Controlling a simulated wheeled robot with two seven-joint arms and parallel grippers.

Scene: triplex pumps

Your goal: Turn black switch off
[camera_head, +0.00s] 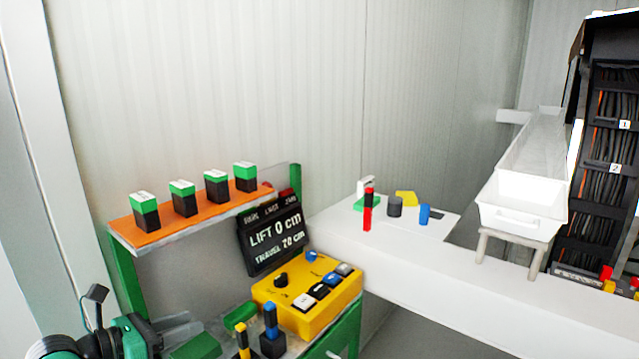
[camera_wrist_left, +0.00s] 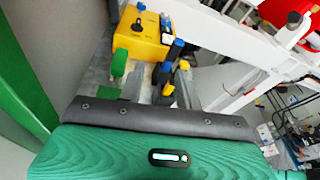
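A yellow control box (camera_head: 290,293) stands on the green-framed bench. On its front edge is a row of rocker switches: a white one (camera_head: 303,302), the black switch (camera_head: 319,291), a blue one (camera_head: 332,279) and a grey one (camera_head: 344,269). I cannot tell which way the black switch is set. A black knob (camera_head: 281,280) sits behind the row. My left gripper (camera_head: 195,328) is low at the left, apart from the box. Its grey fingers show, but their opening is unclear. The yellow box (camera_wrist_left: 145,38) is also beyond my gripper in the left wrist view. My right gripper is out of view.
A black display (camera_head: 273,240) reads "LIFT 0 cm" behind the box. An orange shelf (camera_head: 160,237) holds several green-and-black blocks. Blue-topped (camera_head: 270,322) and yellow-topped (camera_head: 242,340) pegs stand between my left gripper and the box. A white counter (camera_head: 430,290) runs right.

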